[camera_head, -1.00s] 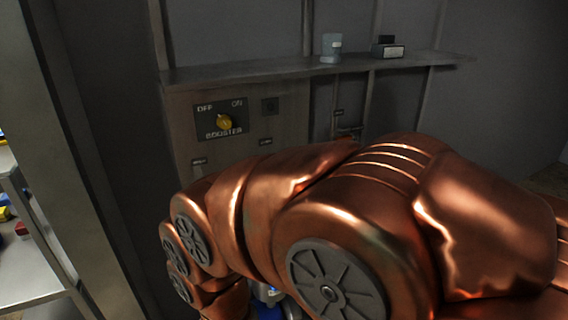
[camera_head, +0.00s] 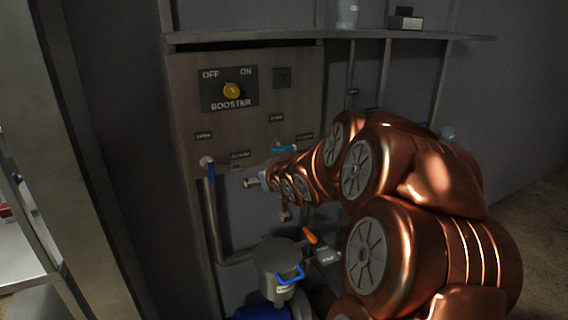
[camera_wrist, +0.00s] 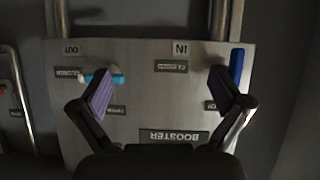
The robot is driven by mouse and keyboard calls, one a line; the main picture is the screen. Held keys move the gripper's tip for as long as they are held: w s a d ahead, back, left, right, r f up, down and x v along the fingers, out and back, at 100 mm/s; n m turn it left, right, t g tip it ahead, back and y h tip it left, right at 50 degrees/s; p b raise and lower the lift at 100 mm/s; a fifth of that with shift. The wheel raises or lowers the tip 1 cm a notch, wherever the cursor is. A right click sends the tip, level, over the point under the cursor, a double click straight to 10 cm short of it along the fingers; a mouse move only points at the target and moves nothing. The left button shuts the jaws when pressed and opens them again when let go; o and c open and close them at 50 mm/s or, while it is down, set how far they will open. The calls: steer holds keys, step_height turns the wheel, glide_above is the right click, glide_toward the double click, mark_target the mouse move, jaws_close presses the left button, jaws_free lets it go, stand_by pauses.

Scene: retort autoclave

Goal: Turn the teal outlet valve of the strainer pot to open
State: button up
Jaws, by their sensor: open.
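The teal valve handle (camera_head: 284,149) sits on the grey metal panel, right of centre and below the yellow knob. It lies roughly level, with a label above it and another at its right. In the upside-down wrist view the teal handle (camera_wrist: 115,78) lies partly behind the left finger, near the OUT label. My gripper (camera_wrist: 158,92) is open and empty, facing the panel, its two purple-padded fingers wide apart. Whether the left finger touches the handle I cannot tell. In the head view my arm comes from the right and the fingers are hard to make out.
A blue valve handle (camera_wrist: 237,68) is near the right finger. The yellow BOOSTER knob (camera_head: 232,90) is higher on the panel. A grey pot (camera_head: 278,258) with a blue clamp and an orange handle (camera_head: 310,235) stand below. A shelf (camera_head: 250,36) crosses above; a rack is at left.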

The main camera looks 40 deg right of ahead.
mark_target(286, 149)
steer(key=d+t+b, duration=0.1)
steer(key=d+t, duration=0.1)
steer(key=d, duration=0.1)
steer(key=d+r+t+b, duration=0.1)
steer(key=d+b, duration=0.1)
steer(key=d, duration=0.2)
steer(key=d+r+t+h+b, duration=0.1)
steer(key=d+t, duration=0.1)
steer(key=d, duration=0.2)
steer(key=shift+s+d+r+t, duration=0.1)
steer(key=shift+r+t, duration=0.05)
steer(key=shift+t, duration=0.15)
steer(key=shift+b+x, duration=0.35)
steer(key=shift+x, duration=3.05)
steer(key=c, duration=1)
